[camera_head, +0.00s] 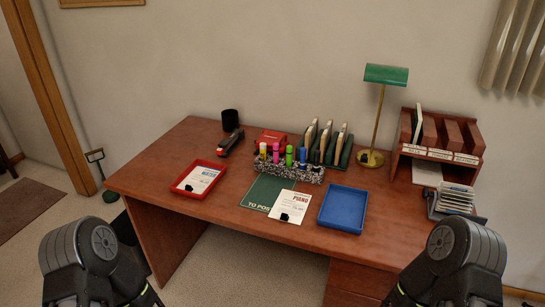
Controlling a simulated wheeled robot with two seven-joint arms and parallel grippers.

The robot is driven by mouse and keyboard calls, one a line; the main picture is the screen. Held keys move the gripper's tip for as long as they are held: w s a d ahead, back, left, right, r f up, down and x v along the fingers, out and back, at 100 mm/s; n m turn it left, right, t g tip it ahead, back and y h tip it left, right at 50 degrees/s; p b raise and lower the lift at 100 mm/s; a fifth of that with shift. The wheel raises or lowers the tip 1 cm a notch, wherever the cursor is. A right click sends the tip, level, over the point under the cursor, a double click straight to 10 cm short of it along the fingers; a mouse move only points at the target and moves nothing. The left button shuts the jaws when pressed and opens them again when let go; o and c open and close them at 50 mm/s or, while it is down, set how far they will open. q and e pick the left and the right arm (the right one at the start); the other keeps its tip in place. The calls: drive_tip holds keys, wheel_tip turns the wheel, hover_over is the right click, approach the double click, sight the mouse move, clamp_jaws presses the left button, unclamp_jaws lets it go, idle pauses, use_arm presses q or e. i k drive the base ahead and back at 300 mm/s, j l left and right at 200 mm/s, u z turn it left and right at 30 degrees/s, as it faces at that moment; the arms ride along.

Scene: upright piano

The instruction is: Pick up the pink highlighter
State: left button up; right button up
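The pink highlighter (276,151) stands upright in a speckled black-and-white holder (292,170) near the middle of the desk. A yellow highlighter (263,150) is to its left, and a green one (289,155) and a blue one (303,155) are to its right. The holder hides the pink one's lower part. My two arms show only at the bottom left and bottom right corners, in front of the desk and well short of the holder. Neither gripper's fingers are in view.
A red tray (181,190) with a paper lies left, a blue tray (343,222) right. A green mat (257,203) with a card (297,204) lies before the holder. Behind are a red box (271,137), file rack (343,157) and lamp (386,75). A sorter (440,156) stands right.

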sight(276, 145)
drive_tip(key=j+u, duration=0.15)
drive_tip(key=j, duration=0.25)
drive_tip(key=i+j+u, duration=0.15)
drive_tip(key=j, duration=0.3)
drive_tip(key=j+u, duration=0.1)
drive_tip(key=j, duration=0.3)
drive_tip(key=i+j+u, duration=0.15)
drive_tip(key=j, duration=0.25)
